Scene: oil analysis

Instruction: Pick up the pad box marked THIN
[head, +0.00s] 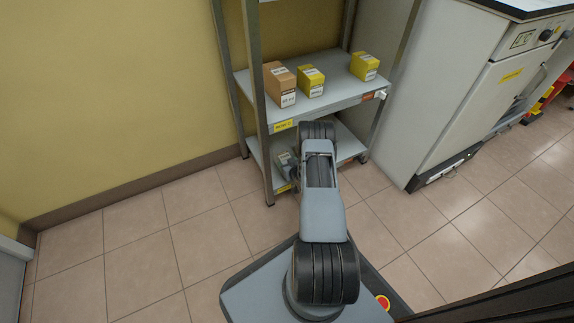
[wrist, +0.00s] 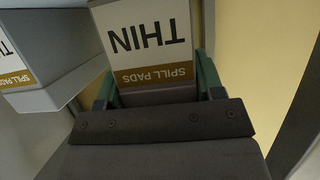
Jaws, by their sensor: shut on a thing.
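The pad box marked THIN (wrist: 146,48) fills the upper middle of the wrist view. Its white label reads THIN upside down, with a tan SPILL PADS band. My gripper (wrist: 157,92) has a green finger on each side of the box and is shut on it. In the head view my arm reaches to the lower shelf, and the gripper and this box are mostly hidden behind the arm and the upper shelf.
A second grey SPILL PADS box (wrist: 55,75) stands close at the left in the wrist view. In the head view, several boxes stand on the upper shelf (head: 340,92), above my arm. Metal posts (head: 262,130) flank the rack. A white cabinet (head: 450,90) stands right; open floor lies left.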

